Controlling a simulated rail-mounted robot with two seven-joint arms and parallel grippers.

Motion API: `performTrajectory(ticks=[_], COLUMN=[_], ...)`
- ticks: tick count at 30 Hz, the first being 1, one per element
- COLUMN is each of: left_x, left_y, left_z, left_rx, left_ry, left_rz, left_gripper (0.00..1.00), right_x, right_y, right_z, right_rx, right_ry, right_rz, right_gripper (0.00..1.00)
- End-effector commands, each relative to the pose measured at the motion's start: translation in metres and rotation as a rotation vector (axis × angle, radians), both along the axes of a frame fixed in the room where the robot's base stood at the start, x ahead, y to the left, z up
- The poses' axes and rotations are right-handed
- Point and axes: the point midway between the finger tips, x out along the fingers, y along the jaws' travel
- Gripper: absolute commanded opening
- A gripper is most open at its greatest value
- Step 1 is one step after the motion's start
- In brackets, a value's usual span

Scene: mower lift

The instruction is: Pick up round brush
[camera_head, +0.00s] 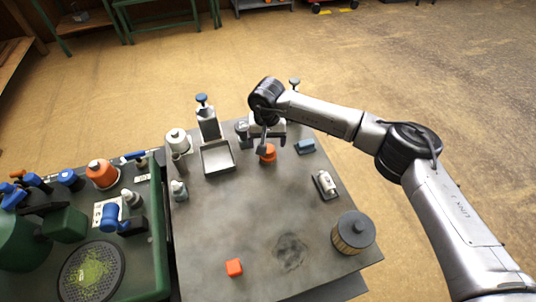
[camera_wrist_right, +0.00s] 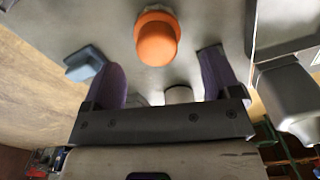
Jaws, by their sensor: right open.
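The thing that best fits the round brush is a small orange round piece (camera_head: 268,154) on the grey table, right of the metal tray. In the right wrist view it is an orange knob (camera_wrist_right: 156,42) with a pale rim behind it. My right gripper (camera_head: 262,146) is at its far side, close to it. In the right wrist view the two purple fingers (camera_wrist_right: 163,75) stand wide apart with nothing between their tips. The orange knob lies beyond them, roughly centred; I cannot tell any contact. My left gripper is not in view.
A metal tray (camera_head: 218,158) and a silver dispenser (camera_head: 208,122) stand left of the gripper. A blue block (camera_head: 304,146) lies to the right.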

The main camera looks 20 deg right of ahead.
Motion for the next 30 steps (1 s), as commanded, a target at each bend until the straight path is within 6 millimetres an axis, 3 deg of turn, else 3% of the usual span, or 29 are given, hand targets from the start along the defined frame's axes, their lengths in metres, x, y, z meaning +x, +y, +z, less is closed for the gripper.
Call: performTrajectory(ticks=[8,19,27,30], left_x=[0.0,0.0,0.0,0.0], left_y=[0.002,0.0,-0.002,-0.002], left_z=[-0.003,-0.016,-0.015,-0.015], left_rx=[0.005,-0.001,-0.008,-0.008], left_ry=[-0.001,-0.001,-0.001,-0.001], left_rz=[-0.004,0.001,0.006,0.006], left_gripper=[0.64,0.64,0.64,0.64], right_x=[-0.001,-0.004,-0.004,-0.004], right_y=[0.0,-0.001,-0.001,-0.001], right_z=[-0.011,-0.054,-0.056,-0.056], right_rx=[-0.001,0.0,0.0,0.0], right_ry=[0.0,0.0,-0.001,-0.001], right_rz=[0.0,0.0,0.0,0.0], right_gripper=[0.83,0.83,0.82,0.73])
